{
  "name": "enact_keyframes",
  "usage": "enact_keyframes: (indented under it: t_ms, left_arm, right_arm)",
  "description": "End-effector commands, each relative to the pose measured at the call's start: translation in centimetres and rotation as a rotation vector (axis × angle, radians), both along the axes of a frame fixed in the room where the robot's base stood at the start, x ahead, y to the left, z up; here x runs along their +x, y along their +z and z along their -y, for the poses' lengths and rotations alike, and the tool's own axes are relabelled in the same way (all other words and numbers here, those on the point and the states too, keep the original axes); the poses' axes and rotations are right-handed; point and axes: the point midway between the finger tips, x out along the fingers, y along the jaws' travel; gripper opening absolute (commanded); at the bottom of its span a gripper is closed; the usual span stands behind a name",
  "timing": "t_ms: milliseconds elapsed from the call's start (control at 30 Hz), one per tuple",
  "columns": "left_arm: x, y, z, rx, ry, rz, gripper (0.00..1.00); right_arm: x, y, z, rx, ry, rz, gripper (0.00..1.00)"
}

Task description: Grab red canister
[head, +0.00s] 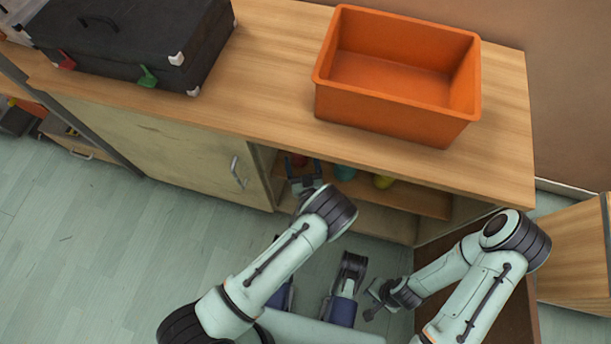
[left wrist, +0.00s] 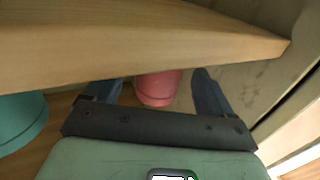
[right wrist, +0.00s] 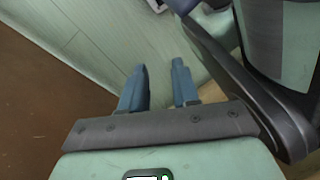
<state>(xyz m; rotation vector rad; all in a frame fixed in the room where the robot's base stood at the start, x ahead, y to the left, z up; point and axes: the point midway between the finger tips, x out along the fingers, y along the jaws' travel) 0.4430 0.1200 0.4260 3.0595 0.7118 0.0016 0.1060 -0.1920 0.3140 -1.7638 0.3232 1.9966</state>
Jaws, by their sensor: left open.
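The red canister (left wrist: 158,88) stands on a shelf inside the cabinet, under the wooden top board. In the left wrist view it sits between the two spread fingers of my left gripper (left wrist: 158,92), with a gap on each side. In the head view only a small part of the red canister (head: 299,160) shows behind my left gripper (head: 306,182), which reaches into the cabinet opening. The canister's top is hidden by the board in the left wrist view. My right gripper (right wrist: 160,85) is empty, its fingers apart, over the floor; the head view shows it low right of centre (head: 372,300).
The cabinet top carries an orange bin (head: 395,110) and a black case (head: 130,40). A closed door (head: 165,150) lies left of the opening; an open door (head: 575,250) shows right.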

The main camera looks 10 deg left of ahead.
Motion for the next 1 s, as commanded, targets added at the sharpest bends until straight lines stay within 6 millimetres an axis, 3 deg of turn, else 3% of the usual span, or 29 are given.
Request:
enact_keyframes:
  t_ms: [233,600,767,800,1000]
  left_arm:
    - [2.3,0.0,-1.1,0.000,0.001,0.000,0.84]
    - [2.6,0.0,-1.3,0.000,0.000,-0.001,0.84]
    - [2.6,0.0,-1.3,0.000,0.000,-0.001,0.32]
    - [2.6,0.0,-1.3,0.000,0.000,-0.001,0.26]
    - [2.6,0.0,-1.3,0.000,0.000,-0.001,0.26]
  right_arm:
    - [-1.4,-0.6,0.1,0.003,-0.005,-0.047,0.30]
    - [-1.6,-0.7,0.2,0.004,-0.006,-0.054,0.30]
    - [-1.6,-0.7,0.2,0.004,-0.005,-0.053,0.30]
    - [-1.6,-0.7,0.2,0.004,-0.005,-0.053,0.30]
    - [-1.6,-0.7,0.1,0.004,-0.005,-0.053,0.30]
